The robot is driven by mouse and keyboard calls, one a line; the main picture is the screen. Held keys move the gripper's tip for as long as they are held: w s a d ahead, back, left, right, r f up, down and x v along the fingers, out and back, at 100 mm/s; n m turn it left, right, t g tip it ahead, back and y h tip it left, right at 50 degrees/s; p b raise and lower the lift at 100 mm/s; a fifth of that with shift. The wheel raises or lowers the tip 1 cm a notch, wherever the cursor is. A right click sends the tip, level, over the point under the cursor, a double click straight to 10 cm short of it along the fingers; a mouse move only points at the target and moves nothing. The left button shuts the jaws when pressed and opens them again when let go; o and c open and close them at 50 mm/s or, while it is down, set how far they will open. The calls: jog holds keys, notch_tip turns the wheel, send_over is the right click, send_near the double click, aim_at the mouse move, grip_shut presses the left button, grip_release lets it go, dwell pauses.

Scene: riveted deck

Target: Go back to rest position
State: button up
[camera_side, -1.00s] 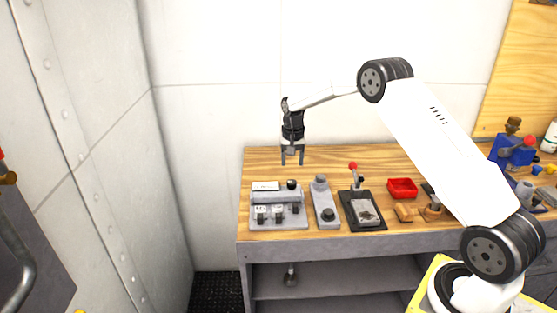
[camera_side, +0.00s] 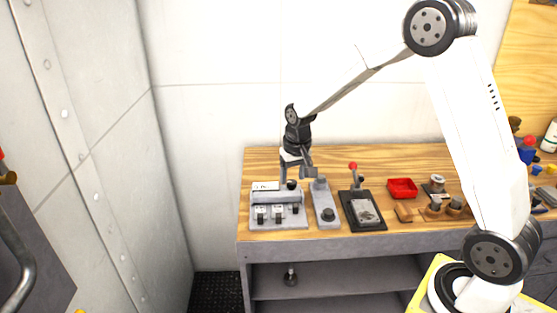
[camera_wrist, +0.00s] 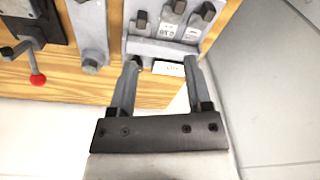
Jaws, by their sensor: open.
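My gripper (camera_side: 297,172) is open and empty in the side view, above the back part of the grey switch panel (camera_side: 292,216) at the left end of the bench. In the wrist view my gripper (camera_wrist: 160,80) has its two fingers spread apart, with the panel's white label plate (camera_wrist: 168,68) showing between and beyond the tips. The switch panel (camera_wrist: 140,47) also shows there with its dark switches. I cannot tell whether a fingertip touches the panel.
On the wooden bench (camera_side: 420,155), a grey block with a dark knob (camera_side: 325,207), a red-balled lever on a dark plate (camera_side: 362,210) and a red tray (camera_side: 402,187) stand to the right. Wooden pieces (camera_side: 404,211) lie further right. The wall is behind; air above the bench is free.

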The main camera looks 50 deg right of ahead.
jog(key=s+a+n, duration=0.2)
jog(key=s+a, duration=0.2)
jog(key=s, duration=0.4)
jog(key=s+a+n+t, duration=0.1)
jog(key=s+a, duration=0.3)
jog(key=s, duration=0.5)
jog(key=shift+s+n, duration=0.15)
jog(key=shift+n, duration=0.65)
